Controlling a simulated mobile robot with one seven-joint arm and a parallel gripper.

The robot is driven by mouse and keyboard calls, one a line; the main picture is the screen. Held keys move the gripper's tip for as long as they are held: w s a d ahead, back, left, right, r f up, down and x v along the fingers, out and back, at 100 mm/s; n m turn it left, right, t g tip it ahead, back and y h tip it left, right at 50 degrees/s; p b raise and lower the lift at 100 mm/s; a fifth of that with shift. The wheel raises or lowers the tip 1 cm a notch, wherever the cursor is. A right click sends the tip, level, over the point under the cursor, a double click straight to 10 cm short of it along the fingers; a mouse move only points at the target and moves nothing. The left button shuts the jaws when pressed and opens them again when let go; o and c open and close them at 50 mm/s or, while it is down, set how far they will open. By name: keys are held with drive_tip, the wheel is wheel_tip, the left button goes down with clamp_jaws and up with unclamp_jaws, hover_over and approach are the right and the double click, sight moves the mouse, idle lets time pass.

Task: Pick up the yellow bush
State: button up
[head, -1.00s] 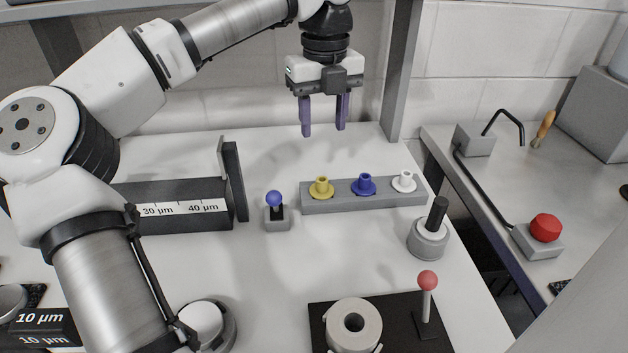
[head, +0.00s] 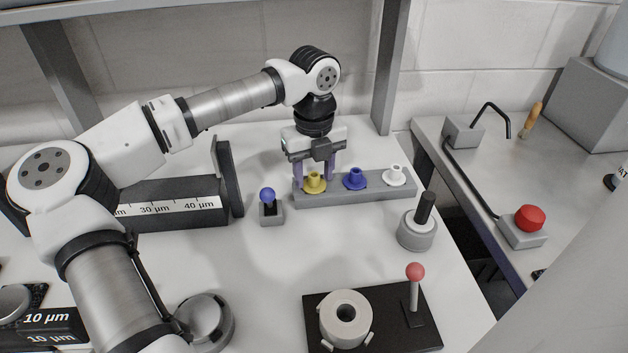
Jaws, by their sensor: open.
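The yellow bush (head: 314,184), a small flanged piece, stands upright on the grey rack (head: 385,191) at its left end. A blue bush (head: 354,179) and a white bush (head: 395,176) stand to its right on the same rack. My gripper (head: 314,175) points down at the yellow bush, with its purple fingers apart. One finger shows on the left of the bush and the other on its right, slightly behind it. I cannot tell whether either finger touches the bush.
A blue-knobbed lever (head: 267,197) stands just left of the rack. A grey cylinder with a black post (head: 417,229) is in front at right. A fixture with a grey ring (head: 344,319) and red-knobbed lever (head: 415,285) is nearer. The black-framed scale block (head: 172,208) lies left.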

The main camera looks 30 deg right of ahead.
clamp_jaws()
idle(0.3)
